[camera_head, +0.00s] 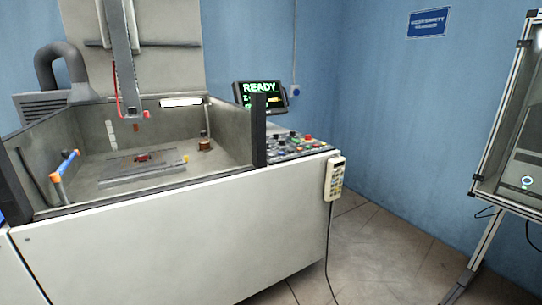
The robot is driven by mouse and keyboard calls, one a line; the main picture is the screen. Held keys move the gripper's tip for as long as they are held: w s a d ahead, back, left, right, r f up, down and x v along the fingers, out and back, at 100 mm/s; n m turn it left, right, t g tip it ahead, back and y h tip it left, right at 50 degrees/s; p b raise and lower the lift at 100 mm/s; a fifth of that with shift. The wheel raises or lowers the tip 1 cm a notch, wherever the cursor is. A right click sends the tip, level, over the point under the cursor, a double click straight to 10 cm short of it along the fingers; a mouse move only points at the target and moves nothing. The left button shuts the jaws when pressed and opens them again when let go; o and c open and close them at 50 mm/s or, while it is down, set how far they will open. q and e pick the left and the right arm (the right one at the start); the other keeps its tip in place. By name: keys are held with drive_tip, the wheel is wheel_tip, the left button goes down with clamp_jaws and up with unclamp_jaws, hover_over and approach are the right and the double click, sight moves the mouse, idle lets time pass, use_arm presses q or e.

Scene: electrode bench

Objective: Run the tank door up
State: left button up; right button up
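The tank (225,130) is a grey open-topped basin on a white machine body, at the left. Its front side stands open between two black posts, one at the right (258,130) and one at the left (17,172). No door panel stands above the low front edge (150,190) between them, so I see straight into the tank. A control panel (295,144) with coloured buttons sits right of the tank. A hand pendant (334,178) with keys hangs at the body's right corner. Neither of my grippers is in view.
A screen (260,95) above the panel reads READY. The machine head (124,60) hangs over a plate (145,168) in the tank. An orange-and-blue nozzle (65,165) is at the tank's left. A framed cabinet (510,130) stands at the right; floor between is clear.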

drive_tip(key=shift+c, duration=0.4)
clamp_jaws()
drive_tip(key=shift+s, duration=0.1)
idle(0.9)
